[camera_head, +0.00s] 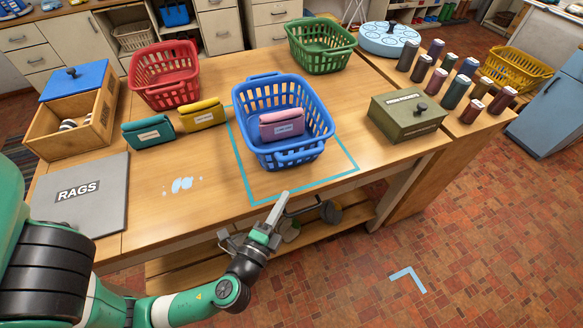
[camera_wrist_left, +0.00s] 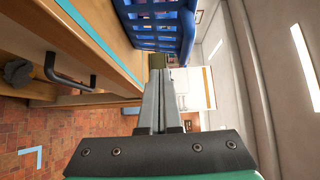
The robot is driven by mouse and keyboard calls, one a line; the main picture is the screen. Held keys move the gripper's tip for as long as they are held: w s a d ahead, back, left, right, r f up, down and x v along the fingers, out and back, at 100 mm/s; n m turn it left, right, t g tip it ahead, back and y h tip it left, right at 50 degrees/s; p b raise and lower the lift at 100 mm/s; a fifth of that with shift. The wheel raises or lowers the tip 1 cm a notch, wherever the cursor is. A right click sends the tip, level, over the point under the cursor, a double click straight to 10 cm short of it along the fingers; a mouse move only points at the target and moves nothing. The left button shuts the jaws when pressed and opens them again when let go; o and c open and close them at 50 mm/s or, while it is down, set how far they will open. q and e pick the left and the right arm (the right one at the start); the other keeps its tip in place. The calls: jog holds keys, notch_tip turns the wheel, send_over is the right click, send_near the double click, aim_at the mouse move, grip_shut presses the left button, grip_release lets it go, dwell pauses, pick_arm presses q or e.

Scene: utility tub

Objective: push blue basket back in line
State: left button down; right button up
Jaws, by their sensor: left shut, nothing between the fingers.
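The blue basket (camera_head: 264,149) stands upright on the wooden table, partly inside a teal taped outline (camera_head: 312,185). A pink labelled pouch (camera_head: 281,125) lies in it. Bare table shows between the basket's front and the front tape line. My left gripper (camera_head: 283,196) is shut and empty, at the table's front edge, in front of the basket and apart from it in the head view. In the left wrist view, the shut fingers (camera_wrist_left: 156,75) point toward the blue basket (camera_wrist_left: 160,22) at the top. My right gripper is not in view.
A red basket (camera_head: 164,76) and a green basket (camera_head: 320,48) stand behind. Yellow (camera_head: 201,114) and teal (camera_head: 148,132) pouches lie left. A green box (camera_head: 405,116) and several thread spools stand right. A grey RAGS board (camera_head: 82,194) lies front left.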

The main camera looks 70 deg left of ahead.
pick_arm(q)
jog(key=x, duration=0.8)
jog(key=shift+w+a+r, duration=0.1)
jog(key=shift+w+a, duration=0.1)
jog(key=shift+a, duration=0.15)
jog(key=a, duration=0.2)
jog(key=shift+w+a, duration=0.1)
jog(key=shift+a, duration=0.85)
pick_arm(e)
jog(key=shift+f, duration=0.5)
